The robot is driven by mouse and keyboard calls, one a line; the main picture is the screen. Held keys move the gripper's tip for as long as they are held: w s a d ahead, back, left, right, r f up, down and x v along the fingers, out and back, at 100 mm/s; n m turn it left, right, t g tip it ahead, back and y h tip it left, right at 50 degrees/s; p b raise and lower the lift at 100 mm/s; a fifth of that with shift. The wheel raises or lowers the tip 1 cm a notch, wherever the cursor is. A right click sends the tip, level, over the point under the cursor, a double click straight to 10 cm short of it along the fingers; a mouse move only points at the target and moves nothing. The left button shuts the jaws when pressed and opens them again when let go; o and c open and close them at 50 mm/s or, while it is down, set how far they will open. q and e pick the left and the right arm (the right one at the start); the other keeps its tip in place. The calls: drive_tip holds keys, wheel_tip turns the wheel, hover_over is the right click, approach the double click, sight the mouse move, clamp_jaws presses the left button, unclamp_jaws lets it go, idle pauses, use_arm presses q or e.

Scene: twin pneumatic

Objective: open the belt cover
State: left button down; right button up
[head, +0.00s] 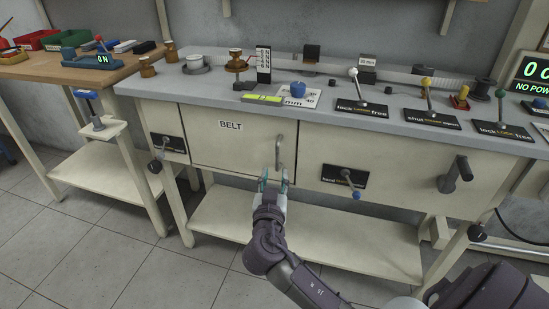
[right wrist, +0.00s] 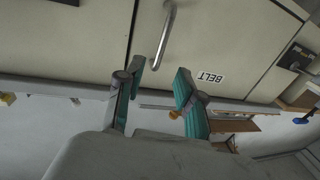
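The belt cover (head: 215,153) is a cream panel labelled BELT on the front of the bench, and it looks closed. Its upright grey bar handle (head: 279,152) is near the panel's right edge. My right gripper (head: 274,181) is just below the handle, with its teal-lined fingers apart and nothing between them. In the right wrist view, the handle (right wrist: 166,35) shows beyond the fingertips of the open gripper (right wrist: 157,73), apart from them. The cover (right wrist: 215,40) with its label also fills much of that view. My left gripper is not in view.
The grey bench top (head: 330,118) carries several levers, signs and wooden knobs. A black plate with a crank (head: 344,180) is right of the handle, and another lever plate (head: 169,143) is left of the cover. A lower shelf (head: 310,235) runs beneath. A wooden table (head: 75,72) stands at left.

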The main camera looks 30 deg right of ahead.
sight(277, 156)
drive_tip(key=x, duration=0.9)
drive_tip(key=shift+w+d, duration=0.25)
drive_tip(key=shift+w, duration=0.05)
drive_tip(key=shift+c, duration=0.2)
clamp_jaws()
